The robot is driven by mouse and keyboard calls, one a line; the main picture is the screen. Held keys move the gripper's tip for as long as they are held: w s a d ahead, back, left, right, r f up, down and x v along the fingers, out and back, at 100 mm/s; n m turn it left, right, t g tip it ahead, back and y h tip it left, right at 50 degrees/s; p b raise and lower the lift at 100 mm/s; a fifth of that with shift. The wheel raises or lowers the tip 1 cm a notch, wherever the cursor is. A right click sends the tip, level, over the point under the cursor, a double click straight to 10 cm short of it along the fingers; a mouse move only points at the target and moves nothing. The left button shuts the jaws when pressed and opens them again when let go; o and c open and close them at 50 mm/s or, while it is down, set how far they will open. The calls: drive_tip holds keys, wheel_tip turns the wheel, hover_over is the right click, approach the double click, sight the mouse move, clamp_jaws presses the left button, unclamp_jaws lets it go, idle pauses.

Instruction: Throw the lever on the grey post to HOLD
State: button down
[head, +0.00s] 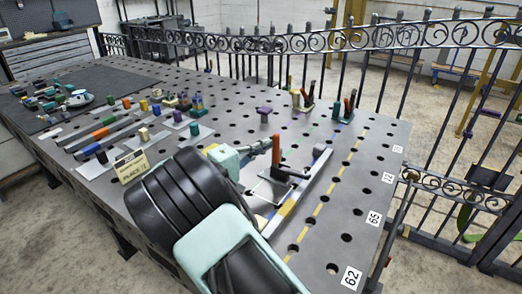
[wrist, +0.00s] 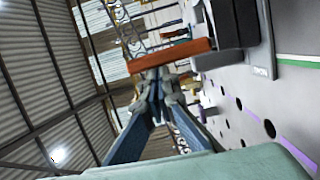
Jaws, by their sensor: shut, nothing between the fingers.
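The lever shows as an upright orange-red handle (head: 276,150) above a dark base (head: 287,173) on the work table. In the wrist view the orange-red handle (wrist: 158,57) lies across the picture, its right end meeting a dark grey housing (wrist: 232,22). A small label (wrist: 264,73) on the plate beside it is too small to read surely. My gripper (head: 270,143) is just left of the handle. In the wrist view my gripper (wrist: 154,76) is shut and empty, its tips right at the handle; I cannot tell whether they touch. The HOLD mark is not readable.
The perforated table (head: 346,205) carries small blocks and tools at the left and several upright tools (head: 346,105) at the back. A cream sign (head: 131,167) stands left of my arm. A scrolled iron fence (head: 440,35) runs behind. The table's right side is mostly clear.

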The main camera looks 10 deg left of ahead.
drive_tip(key=d+m+b, duration=0.2)
drive_tip(key=b, duration=0.1)
drive_tip(key=shift+s+f, duration=0.1)
drive_tip(key=shift+s, duration=0.2)
drive_tip(key=shift+s+d+r+m+g+b, duration=0.15)
drive_tip(key=shift+d+r+m+g+b, duration=0.2)
drive_tip(key=shift+m+b, duration=0.2)
